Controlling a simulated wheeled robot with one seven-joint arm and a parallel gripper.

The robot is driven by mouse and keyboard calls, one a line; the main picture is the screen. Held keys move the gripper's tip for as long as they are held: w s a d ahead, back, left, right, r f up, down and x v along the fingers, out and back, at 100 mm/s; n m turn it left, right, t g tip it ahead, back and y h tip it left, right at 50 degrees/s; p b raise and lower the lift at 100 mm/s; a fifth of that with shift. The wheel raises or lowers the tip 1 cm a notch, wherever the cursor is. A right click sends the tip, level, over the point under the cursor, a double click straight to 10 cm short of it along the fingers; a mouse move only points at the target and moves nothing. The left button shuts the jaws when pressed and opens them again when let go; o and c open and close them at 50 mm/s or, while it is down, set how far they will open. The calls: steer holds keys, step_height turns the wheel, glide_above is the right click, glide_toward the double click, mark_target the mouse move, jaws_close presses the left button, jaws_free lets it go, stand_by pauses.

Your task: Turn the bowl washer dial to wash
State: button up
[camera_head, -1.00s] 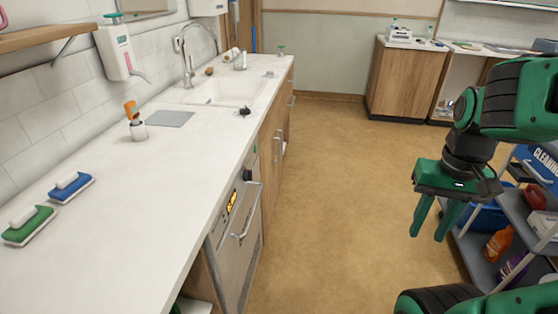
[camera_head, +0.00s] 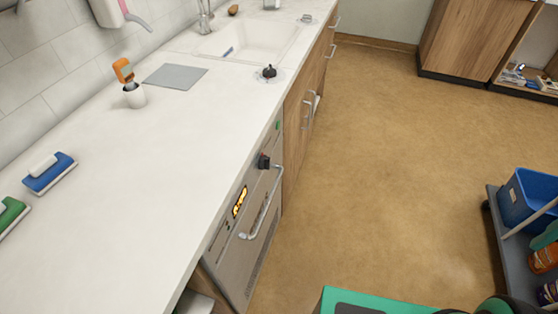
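The bowl washer (camera_head: 232,262) is a steel-fronted unit built in under the white counter. It has a glowing orange display (camera_head: 240,202), a bar handle (camera_head: 262,205) and a small green mark near its upper far corner. Its dial (camera_head: 264,161) is a small black knob with a reddish spot, on the front beyond the display. The front is seen at a steep angle, so the dial's setting and labels cannot be read. My gripper is not in view; only a green part of mine shows at the bottom edge.
The white counter (camera_head: 130,200) holds blue and green scrub brushes, a white cup with an orange-topped item, a grey mat and a black knob-like fitting (camera_head: 269,72) near the sink (camera_head: 245,40). A trolley with a blue bin (camera_head: 530,197) stands right. The floor between is clear.

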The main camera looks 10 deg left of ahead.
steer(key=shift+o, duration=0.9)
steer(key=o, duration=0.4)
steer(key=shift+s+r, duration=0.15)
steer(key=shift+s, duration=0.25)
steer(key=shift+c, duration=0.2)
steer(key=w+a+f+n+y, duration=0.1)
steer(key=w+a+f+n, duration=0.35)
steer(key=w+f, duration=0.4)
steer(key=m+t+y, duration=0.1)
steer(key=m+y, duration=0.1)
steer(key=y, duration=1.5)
glide_toward(265, 163)
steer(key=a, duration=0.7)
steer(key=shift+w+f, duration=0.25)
